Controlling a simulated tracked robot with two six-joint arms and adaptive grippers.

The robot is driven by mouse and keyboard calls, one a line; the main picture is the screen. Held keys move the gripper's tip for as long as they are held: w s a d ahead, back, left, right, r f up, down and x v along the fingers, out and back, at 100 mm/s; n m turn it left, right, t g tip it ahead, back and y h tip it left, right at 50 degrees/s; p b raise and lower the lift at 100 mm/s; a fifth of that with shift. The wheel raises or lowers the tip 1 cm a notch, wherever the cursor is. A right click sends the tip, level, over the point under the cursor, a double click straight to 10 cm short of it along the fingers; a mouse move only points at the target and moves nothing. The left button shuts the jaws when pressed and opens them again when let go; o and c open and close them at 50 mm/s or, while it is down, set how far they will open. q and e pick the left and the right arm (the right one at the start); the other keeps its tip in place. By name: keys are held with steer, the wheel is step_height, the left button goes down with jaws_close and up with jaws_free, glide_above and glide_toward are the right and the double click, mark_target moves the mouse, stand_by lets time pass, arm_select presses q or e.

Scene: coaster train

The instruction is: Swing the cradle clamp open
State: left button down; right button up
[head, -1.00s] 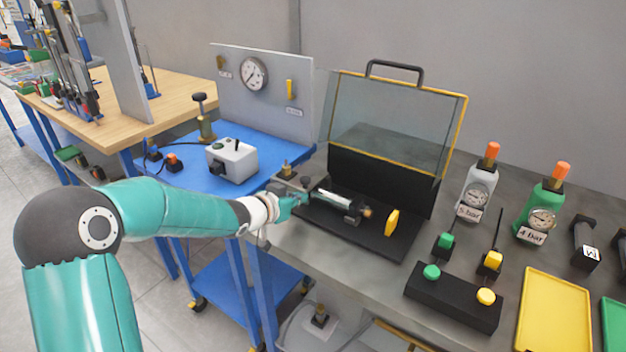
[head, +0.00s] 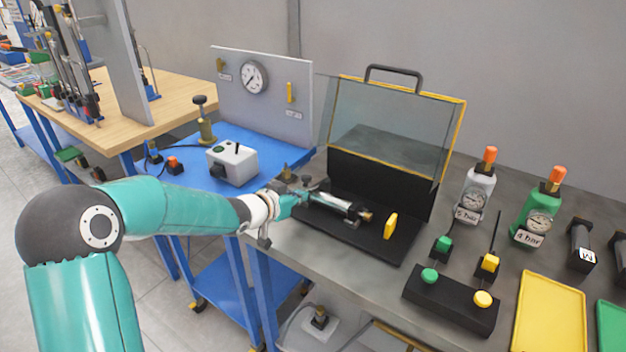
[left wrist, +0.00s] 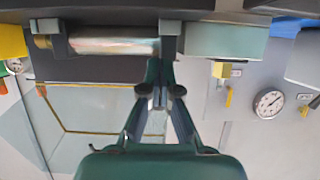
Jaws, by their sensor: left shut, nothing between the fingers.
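A silver cylinder (head: 335,201) lies in its dark cradle on the black base plate (head: 372,236), inside the raised clear guard; it also shows in the left wrist view (left wrist: 112,46). A dark upright part of the cradle (left wrist: 169,36) crosses the cylinder's end in the left wrist view, but I cannot tell which part is the clamp or how far it is swung. My left gripper (head: 303,196) is at the cradle's left end. Its fingers are shut and empty (left wrist: 159,98), close to that upright; contact is unclear. My right gripper is not in view.
The clear guard (head: 390,125) with yellow edging stands behind the cradle. A yellow part (head: 390,226) stands at the plate's right. A button box (head: 450,303) and yellow tray (head: 550,315) are farther right. A blue cart (head: 195,182) with a grey box (head: 232,163) is left.

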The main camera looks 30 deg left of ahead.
mark_target(306, 176)
arm_select(q)
steer(key=shift+w+r+p, duration=0.2)
steer(key=shift+r+p, duration=0.75)
steer(key=shift+r, duration=0.1)
steer(key=shift+w+r+p, duration=0.2)
steer(key=shift+r+p, duration=0.7)
steer(key=shift+r, duration=0.1)
steer(key=shift+w+r+p, duration=0.25)
steer(key=shift+p, duration=0.05)
steer(key=shift+w+d+r+p, duration=0.1)
steer(key=shift+w+r+p, duration=0.5)
steer(key=shift+w+p, duration=0.35)
steer(key=shift+w+d+r+p, duration=0.1)
steer(key=shift+w+r+p, duration=0.5)
steer(key=shift+w+p, duration=0.35)
steer(key=shift+w, duration=0.2)
steer(key=shift+w+d+p, duration=0.1)
steer(key=shift+w+p, duration=1)
steer(key=shift+w, duration=0.4)
